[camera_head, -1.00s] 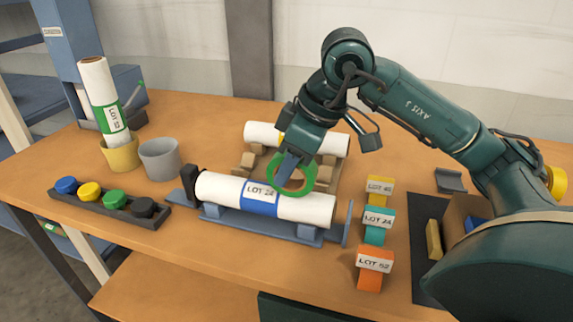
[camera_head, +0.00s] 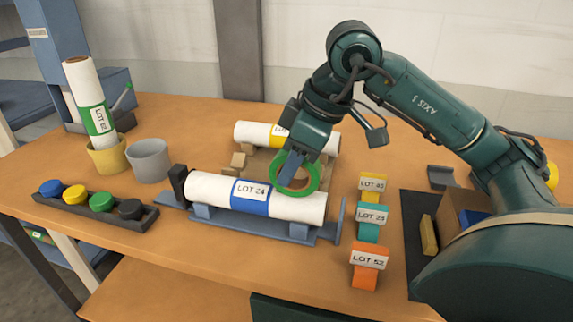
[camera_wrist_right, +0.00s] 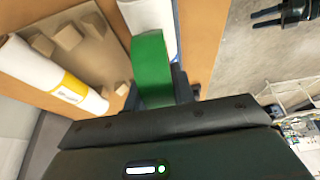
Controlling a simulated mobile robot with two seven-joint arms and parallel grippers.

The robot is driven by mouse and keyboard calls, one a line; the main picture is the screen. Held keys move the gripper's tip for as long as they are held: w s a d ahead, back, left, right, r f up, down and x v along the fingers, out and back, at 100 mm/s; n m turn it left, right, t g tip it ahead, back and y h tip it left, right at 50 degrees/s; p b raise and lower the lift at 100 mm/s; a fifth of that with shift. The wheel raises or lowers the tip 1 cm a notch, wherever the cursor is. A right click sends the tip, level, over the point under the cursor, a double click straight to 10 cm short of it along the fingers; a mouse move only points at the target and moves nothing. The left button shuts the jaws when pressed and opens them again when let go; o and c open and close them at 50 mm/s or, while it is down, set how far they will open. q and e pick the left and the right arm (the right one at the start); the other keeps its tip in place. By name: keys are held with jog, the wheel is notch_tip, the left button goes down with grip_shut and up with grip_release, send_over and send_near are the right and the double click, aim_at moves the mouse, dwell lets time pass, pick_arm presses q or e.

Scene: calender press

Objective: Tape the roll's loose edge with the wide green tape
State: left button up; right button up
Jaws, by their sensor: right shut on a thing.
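The white roll (camera_head: 207,188) with a blue LOT 24 band lies on a blue-grey cradle (camera_head: 282,231) in the middle of the table. My right gripper (camera_head: 288,180) is shut on the green tape ring (camera_head: 314,178) and holds it upright at the back of the roll, right of the band. I cannot tell whether the ring touches the roll. In the right wrist view the green tape (camera_wrist_right: 151,70) shows edge-on before the roll (camera_wrist_right: 150,15). The roll's loose edge cannot be made out. My left gripper is not in view.
A yellow-banded roll (camera_head: 255,132) lies on a wooden rack behind. Left are a green-banded roll (camera_head: 82,75) in a yellow cup (camera_head: 108,158), a grey cup (camera_head: 150,160) and a tray of coloured knobs (camera_head: 95,212). LOT blocks (camera_head: 370,258) stand right of the cradle.

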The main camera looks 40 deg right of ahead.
jog(key=shift+s+d+f, duration=0.1)
dwell(0.3)
jog(key=shift+s+d+b, duration=0.25)
jog(key=shift+b, duration=0.15)
jog(key=shift+s+d, duration=0.1)
jog(key=shift+r, duration=0.2)
jog(key=shift+s+d+f+b, duration=0.15)
jog(key=shift+s+b, duration=0.2)
jog(key=shift+b, duration=0.3)
jog(key=shift+f, duration=0.1)
jog(key=shift+s+d+f+b, duration=0.15)
jog(key=shift+s+d+b, duration=0.1)
jog(key=shift+b, duration=0.45)
jog(key=shift+s, duration=0.1)
